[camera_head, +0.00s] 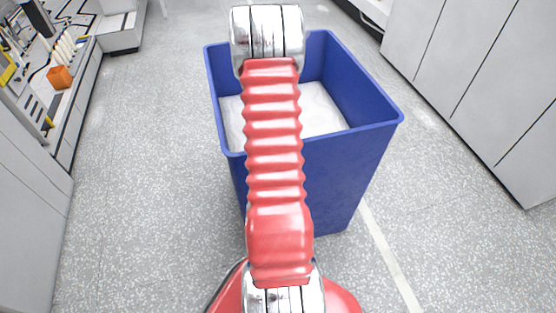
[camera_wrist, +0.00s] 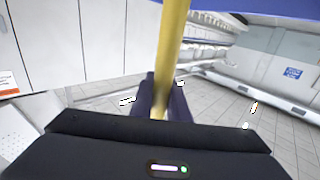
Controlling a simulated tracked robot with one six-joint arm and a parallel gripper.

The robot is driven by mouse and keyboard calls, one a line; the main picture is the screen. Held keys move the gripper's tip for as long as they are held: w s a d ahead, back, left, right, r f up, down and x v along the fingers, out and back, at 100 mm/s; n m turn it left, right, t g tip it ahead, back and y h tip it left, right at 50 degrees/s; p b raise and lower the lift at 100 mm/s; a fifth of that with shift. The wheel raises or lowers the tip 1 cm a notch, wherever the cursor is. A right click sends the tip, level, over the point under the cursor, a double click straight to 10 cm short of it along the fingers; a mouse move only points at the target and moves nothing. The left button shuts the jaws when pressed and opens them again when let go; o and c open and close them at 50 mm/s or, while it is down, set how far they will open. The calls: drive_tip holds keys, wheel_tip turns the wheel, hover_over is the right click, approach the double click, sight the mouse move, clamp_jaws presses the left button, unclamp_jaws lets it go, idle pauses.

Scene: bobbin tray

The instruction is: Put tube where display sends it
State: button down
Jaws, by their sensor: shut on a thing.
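In the wrist view a yellow tube (camera_wrist: 174,45) stands out from my gripper (camera_wrist: 160,98), whose dark fingers are shut around its lower end. The tube runs up to the top edge of the picture, so its far end is out of view. In the head view a large open blue bin (camera_head: 350,160) stands on the floor straight ahead, with pale white material inside. My red arm reaches over it and covers part of it. My gripper and the tube do not show in the head view. I see no readable display.
A workbench (camera_head: 50,105) with an orange block (camera_head: 60,77) and pale upright pieces is at the left. Grey cabinets (camera_head: 490,80) line the right. The speckled floor beside the bin is clear. The wrist view shows a blue sign (camera_wrist: 292,73) and a blue strip along the top.

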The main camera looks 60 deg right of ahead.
drive_tip(key=shift+f, duration=3)
drive_tip(key=c, duration=1.6)
unclamp_jaws()
drive_tip(key=shift+a, duration=0.15)
drive_tip(key=a, duration=1.3)
drive_tip(key=shift+a, duration=0.25)
